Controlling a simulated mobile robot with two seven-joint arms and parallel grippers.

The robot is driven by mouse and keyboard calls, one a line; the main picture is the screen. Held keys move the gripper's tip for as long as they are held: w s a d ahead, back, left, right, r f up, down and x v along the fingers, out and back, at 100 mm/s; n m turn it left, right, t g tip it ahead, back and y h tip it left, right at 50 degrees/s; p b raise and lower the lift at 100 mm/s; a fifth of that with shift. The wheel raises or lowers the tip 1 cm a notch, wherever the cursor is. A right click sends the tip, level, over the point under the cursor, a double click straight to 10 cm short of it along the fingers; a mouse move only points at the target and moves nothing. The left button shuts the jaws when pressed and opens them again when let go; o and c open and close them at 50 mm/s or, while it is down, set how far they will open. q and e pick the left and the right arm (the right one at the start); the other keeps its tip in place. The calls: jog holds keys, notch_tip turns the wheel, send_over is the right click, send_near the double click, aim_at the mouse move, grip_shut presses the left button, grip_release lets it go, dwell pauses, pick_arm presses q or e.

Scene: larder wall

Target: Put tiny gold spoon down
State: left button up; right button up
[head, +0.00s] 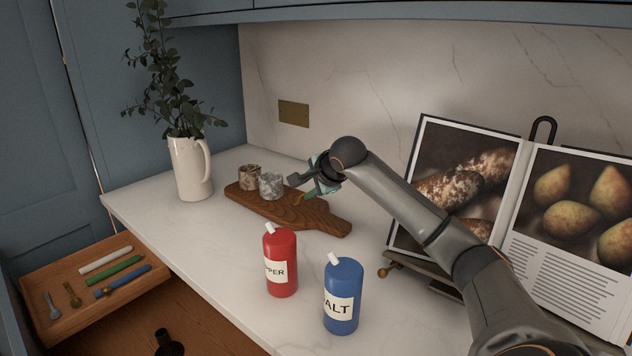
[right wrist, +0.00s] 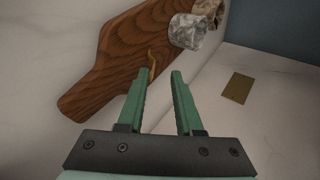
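A tiny gold spoon (right wrist: 152,60) shows in the right wrist view as a thin curved gold piece against the wooden board (right wrist: 105,78), just beyond one fingertip. It appears to lie on the board. My right gripper (right wrist: 162,73) is open, with a clear gap between its green fingers and nothing between them. In the head view my right gripper (head: 305,186) is over the right part of the board (head: 318,216), beside the grey stone pot (head: 271,186). My left gripper is not in view.
A brown stone pot (head: 249,176) stands beside the grey one. Red pepper (head: 281,264) and blue salt (head: 343,296) containers stand in front. A cookbook (head: 470,190) is on the right, a vase (head: 190,168) on the left. An open drawer (head: 95,318) holds spoons and coloured sticks.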

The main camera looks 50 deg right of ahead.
jog(key=v, duration=1.1)
jog(key=shift+s+b, duration=0.2)
jog(key=shift+b, duration=0.25)
jog(key=shift+a, duration=0.15)
